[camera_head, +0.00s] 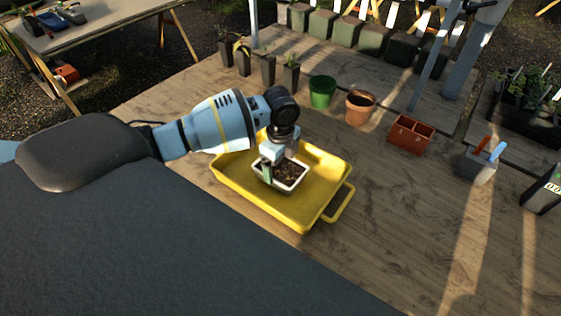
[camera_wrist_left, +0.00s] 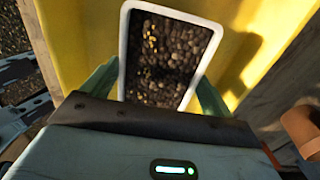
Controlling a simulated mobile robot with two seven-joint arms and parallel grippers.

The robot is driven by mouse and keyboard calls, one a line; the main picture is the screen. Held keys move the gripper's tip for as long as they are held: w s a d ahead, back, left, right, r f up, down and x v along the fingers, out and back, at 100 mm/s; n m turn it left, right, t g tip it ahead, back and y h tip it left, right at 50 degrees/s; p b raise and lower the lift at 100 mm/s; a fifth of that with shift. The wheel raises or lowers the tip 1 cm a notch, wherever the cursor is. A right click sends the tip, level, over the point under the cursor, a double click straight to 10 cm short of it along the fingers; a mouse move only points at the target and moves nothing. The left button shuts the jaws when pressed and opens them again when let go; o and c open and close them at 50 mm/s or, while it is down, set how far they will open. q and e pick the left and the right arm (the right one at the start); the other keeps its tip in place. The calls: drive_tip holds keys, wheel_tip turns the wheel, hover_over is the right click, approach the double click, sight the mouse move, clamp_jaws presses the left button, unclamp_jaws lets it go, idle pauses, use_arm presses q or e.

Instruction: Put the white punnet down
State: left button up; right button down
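The white punnet (camera_head: 292,177) is a small white-rimmed box filled with dark brown, grainy material. In the head view it is upright within the outline of the yellow tray (camera_head: 235,184); I cannot tell whether its base touches the tray floor. My left gripper (camera_head: 275,165) comes down over it from above. In the left wrist view the punnet (camera_wrist_left: 165,55) is between the two green fingers of the left gripper (camera_wrist_left: 160,75), which press against its sides. The yellow tray (camera_wrist_left: 75,35) shows beneath and around it. My right gripper is not in view.
A green pot (camera_head: 322,92), a terracotta pot (camera_head: 360,108) and a red-brown divided box (camera_head: 410,134) stand behind the tray on the wooden table (camera_head: 400,220). A grey tool holder (camera_head: 477,166) is farther right.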

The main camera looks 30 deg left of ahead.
sight(281, 166)
use_arm(q)
drive_tip(key=shift+o, duration=1.2)
drive_tip(key=shift+r, duration=0.1)
drive_tip(key=shift+r, duration=0.2)
wheel_tip(281, 166, up, 12)
drive_tip(key=shift+p, duration=0.4)
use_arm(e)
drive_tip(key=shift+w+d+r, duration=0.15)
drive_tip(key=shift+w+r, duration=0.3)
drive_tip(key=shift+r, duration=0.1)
use_arm(q)
drive_tip(key=shift+s+f, duration=0.1)
drive_tip(key=shift+f, duration=0.1)
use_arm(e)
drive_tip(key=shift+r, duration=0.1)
